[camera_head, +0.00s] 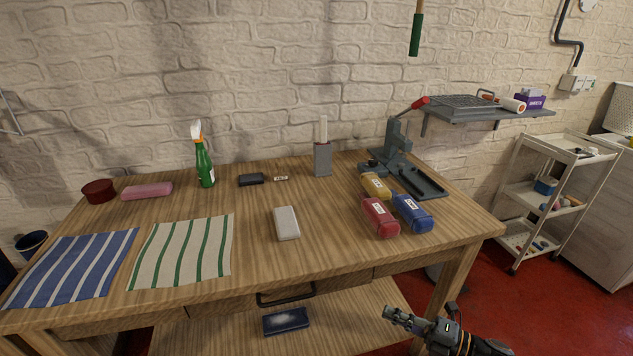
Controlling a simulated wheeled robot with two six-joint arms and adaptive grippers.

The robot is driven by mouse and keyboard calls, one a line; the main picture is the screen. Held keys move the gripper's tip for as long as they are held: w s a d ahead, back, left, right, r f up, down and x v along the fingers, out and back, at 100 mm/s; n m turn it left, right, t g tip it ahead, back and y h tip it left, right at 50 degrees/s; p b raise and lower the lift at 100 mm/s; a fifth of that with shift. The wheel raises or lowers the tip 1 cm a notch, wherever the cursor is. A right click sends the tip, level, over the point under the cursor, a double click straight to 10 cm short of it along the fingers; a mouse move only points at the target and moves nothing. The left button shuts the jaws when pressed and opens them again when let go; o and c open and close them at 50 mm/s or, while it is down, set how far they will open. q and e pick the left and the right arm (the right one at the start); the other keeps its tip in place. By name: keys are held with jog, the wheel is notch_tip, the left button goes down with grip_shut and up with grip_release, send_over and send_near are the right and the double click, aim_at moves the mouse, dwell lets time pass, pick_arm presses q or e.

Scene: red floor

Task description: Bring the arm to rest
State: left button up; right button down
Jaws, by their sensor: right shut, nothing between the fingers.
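My right gripper (393,316) shows at the bottom of the head view, to the right of centre. Its arm comes in from the lower right corner. The gripper is shut with nothing in it. It appears in front of the wooden table (270,262), near the table's right front leg and lower shelf, apart from the things on top. My left gripper and arm are not in the picture.
The tabletop holds striped cloths (182,252), a green spray bottle (204,165), a white block (286,223), red (380,217) and blue (412,213) packs, and a grey press (397,150). A white cart (553,190) stands right. Red floor (560,310) is open at the lower right.

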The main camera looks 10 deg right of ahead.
jog(key=s+d+f+m+t+h+p, duration=0.1)
jog(key=d+f+m+h+p, duration=0.4)
jog(key=d+f+m+h, duration=0.75)
jog(key=s+d+f+m+g+h+p, duration=0.15)
jog(key=s+f+m+g, duration=0.25)
jog(key=s+f+m, duration=0.55)
jog(key=s+a+f+m+g+p, duration=0.2)
jog(key=s+a+f+g, duration=0.2)
jog(key=s+a+f, duration=0.3)
jog(key=s+a+f+m+g+p, duration=0.1)
jog(key=s+a+f+g, duration=0.3)
jog(key=s+a+f, duration=0.4)
jog(key=s+m, duration=0.1)
jog(key=s, duration=0.5)
jog(key=shift+s+f+m+g+p, duration=0.3)
jog(key=shift+m+p, duration=0.05)
jog(key=shift+m, duration=0.05)
